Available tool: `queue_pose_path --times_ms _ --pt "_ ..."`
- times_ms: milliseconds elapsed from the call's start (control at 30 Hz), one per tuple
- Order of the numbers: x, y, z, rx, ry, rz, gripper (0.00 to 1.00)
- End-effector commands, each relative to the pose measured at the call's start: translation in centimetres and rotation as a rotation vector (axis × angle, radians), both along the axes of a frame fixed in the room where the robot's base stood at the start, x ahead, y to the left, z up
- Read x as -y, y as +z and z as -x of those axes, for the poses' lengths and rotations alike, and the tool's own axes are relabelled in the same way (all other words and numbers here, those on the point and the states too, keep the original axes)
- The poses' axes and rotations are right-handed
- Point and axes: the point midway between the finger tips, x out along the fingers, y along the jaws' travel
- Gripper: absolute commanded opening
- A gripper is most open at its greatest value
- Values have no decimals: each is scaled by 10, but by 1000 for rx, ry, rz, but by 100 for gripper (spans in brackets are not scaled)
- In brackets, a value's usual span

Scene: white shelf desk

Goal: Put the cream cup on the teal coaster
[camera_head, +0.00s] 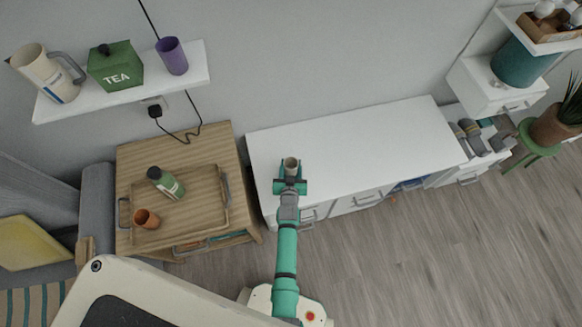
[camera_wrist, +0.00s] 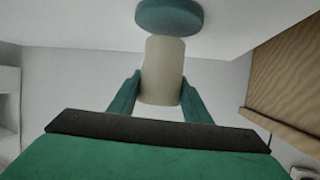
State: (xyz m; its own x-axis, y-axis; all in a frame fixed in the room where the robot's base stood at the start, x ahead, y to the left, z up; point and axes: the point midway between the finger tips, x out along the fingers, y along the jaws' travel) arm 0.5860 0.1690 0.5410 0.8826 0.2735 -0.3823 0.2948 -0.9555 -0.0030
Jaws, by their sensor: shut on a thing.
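The cream cup (camera_wrist: 163,72) is between the two teal fingers of my gripper (camera_wrist: 161,88) in the wrist view, and the gripper is shut on it. In the head view the cup (camera_head: 291,164) shows its open mouth at the end of my gripper (camera_head: 290,185), over the near left part of the white desk. The teal coaster (camera_wrist: 169,16) is a round disc on the white surface, just past the cup in the wrist view. I cannot tell whether cup and coaster touch. I cannot make out the coaster in the head view.
The white desk top (camera_head: 370,140) is clear to the right. A wooden side table (camera_head: 180,150) on the left bears a tray (camera_head: 205,218) with a green bottle (camera_head: 165,182) and an orange-brown cup (camera_head: 147,219). A wall shelf (camera_head: 130,90) holds a pitcher, tea box and purple cup.

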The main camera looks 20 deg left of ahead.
Motion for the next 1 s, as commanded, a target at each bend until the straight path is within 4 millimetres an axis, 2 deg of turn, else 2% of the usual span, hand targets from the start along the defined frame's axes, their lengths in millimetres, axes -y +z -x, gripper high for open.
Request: queue_pose_path --times_ms 167,567,600,667,1000 --pt "1 -17 0 -1 -1 1 18" --pt "0 -20 0 1 0 0 18" --pt "0 -21 0 0 0 0 49" --pt "0 -21 0 0 0 0 63" --pt "0 -19 1 0 0 0 63"
